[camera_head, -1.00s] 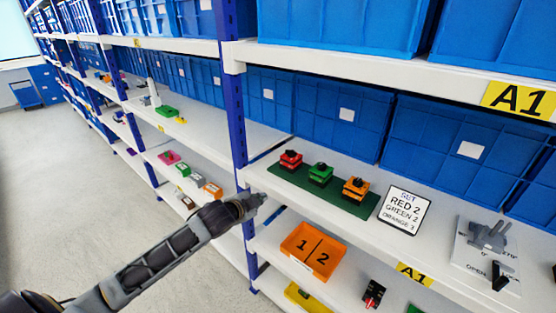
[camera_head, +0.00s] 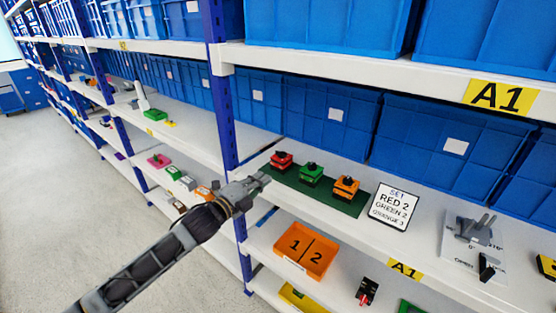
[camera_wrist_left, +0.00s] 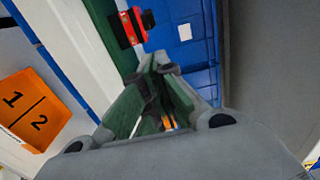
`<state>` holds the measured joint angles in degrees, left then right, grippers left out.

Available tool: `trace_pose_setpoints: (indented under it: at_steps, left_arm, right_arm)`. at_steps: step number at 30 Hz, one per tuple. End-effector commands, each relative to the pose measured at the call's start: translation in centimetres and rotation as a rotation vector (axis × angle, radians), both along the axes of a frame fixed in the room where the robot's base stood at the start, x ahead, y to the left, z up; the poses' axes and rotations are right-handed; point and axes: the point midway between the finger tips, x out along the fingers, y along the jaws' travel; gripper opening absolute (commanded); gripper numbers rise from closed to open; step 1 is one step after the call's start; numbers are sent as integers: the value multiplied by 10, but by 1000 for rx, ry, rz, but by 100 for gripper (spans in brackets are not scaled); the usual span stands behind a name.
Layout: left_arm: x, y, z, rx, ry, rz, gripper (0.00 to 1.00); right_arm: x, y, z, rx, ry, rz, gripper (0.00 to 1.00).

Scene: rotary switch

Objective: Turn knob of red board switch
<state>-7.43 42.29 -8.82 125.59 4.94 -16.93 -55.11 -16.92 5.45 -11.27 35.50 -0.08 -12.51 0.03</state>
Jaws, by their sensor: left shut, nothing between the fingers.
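The red board switch (camera_head: 281,160) with its dark knob sits at the left end of a green board (camera_head: 322,190) on the shelf. A green switch (camera_head: 311,174) and an orange switch (camera_head: 345,187) stand to its right. My left gripper (camera_head: 263,180) is shut and empty, just left of the board's near left end, apart from the red switch. In the left wrist view, the red switch (camera_wrist_left: 128,27) lies beyond the closed fingertips (camera_wrist_left: 155,62), up and to the left. My right gripper is not in view.
A sign (camera_head: 394,206) reads RED 2, GREEN 2, ORANGE 3. A grey lever device (camera_head: 474,229) stands at right. Blue bins (camera_head: 330,117) line the back. A blue upright post (camera_head: 222,110) stands left of the board. An orange tray (camera_head: 305,250) is on the shelf below.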

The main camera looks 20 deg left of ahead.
Motion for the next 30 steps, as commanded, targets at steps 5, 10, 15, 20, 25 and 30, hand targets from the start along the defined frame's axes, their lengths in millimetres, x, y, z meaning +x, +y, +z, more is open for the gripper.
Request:
trace_pose_setpoints:
  at_steps: [5,10,15,20,25,30]
  left_arm:
    - [0,0,0,-1,1,1,0]
    - [1,0,0,-2,2,1,0]
    - [5,-1,0,-2,2,2,0]
    - [12,-4,1,-2,1,2,0]
    - [22,-8,1,-4,1,1,0]
    - [33,-11,1,-3,2,2,0]
  right_arm:
    - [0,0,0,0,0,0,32]
    - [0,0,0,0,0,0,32]
    - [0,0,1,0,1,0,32]
    - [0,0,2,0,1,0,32]
    - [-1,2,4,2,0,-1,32]
    - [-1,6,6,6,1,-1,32]
